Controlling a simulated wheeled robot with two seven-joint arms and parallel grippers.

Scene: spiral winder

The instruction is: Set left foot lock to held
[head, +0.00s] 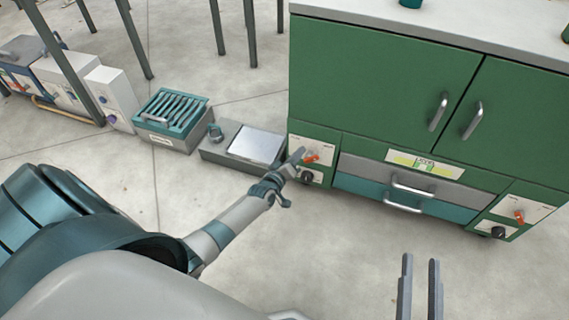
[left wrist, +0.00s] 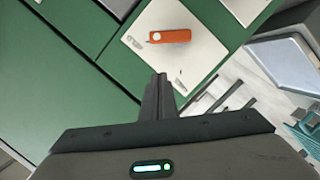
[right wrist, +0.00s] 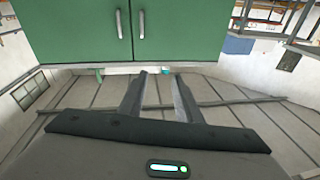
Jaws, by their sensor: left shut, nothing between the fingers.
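The left foot lock is an orange lever (head: 312,158) on a white panel (head: 325,148) at the lower left of the green cabinet. In the left wrist view the orange lever (left wrist: 170,36) has a pale round pivot at its left end, and its panel (left wrist: 205,50) carries lettering too small to read. My left gripper (head: 299,154) is shut and empty, its tips close to the lever. In the left wrist view the closed fingertips (left wrist: 160,77) point just below the lever, apparently apart from it. My right gripper (head: 420,258) is open and empty, low in front of the cabinet.
A black knob (head: 306,177) sits below the lever. A second orange lever (head: 519,216) is at the cabinet's lower right. Drawers with metal handles (head: 402,208) lie between. A grey box (head: 216,155) and a teal slotted rack (head: 172,110) stand left. The front floor is clear.

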